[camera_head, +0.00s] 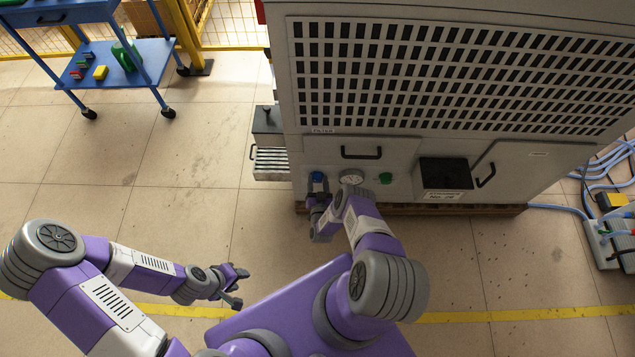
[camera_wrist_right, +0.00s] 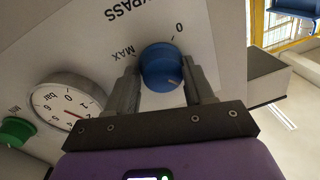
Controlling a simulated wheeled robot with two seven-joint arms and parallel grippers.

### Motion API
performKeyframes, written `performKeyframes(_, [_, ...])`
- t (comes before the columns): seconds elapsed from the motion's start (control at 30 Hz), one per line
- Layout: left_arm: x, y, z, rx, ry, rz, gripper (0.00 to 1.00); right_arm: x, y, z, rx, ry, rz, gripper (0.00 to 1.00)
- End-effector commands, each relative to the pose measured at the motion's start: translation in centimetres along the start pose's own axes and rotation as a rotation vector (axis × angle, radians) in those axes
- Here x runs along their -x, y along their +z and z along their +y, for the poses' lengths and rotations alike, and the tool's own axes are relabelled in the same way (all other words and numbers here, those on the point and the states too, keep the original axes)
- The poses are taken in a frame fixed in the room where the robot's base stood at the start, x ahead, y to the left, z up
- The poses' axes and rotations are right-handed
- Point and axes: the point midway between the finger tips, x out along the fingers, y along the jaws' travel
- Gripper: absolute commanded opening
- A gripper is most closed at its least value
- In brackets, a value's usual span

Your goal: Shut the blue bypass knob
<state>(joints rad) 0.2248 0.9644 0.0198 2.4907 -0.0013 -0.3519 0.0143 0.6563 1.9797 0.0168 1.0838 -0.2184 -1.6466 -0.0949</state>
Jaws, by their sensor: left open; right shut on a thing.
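The blue bypass knob (camera_wrist_right: 162,68) is on the machine's front panel, under the printed word BYPASS with marks 0 and MAX. A small light mark on the knob shows at its lower right side. My right gripper (camera_wrist_right: 163,82) is shut on the knob, with one finger on each side of it. In the head view the knob (camera_head: 317,177) shows just above my right gripper (camera_head: 319,190). My left gripper (camera_head: 238,284) is open and empty, low over the floor, well away from the machine.
A pressure gauge (camera_wrist_right: 66,107) and a green knob (camera_wrist_right: 17,130) sit beside the blue knob. A filter drawer unit (camera_head: 270,150) juts out at the machine's left. A blue cart (camera_head: 120,75) stands far left. Hoses (camera_head: 610,165) lie at right. The floor between is clear.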

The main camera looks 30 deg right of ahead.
Motion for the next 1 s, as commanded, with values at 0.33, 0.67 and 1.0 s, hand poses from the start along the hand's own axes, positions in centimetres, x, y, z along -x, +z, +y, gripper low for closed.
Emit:
performKeyframes(0.33, [0.07,0.0,0.02,0.0,0.0,0.0,0.43,0.06,0.01,-0.45,0.04,-0.01,-0.004,0.22])
performKeyframes(0.67, [0.29,0.01,0.11,0.0,0.0,0.0,0.43,0.07,-0.03,-0.67,0.258,-0.011,-0.022,0.22])
performKeyframes(1.0, [0.34,0.01,0.12,0.0,0.0,0.0,0.43,0.1,0.03,-0.85,0.579,-0.008,-0.048,0.22])
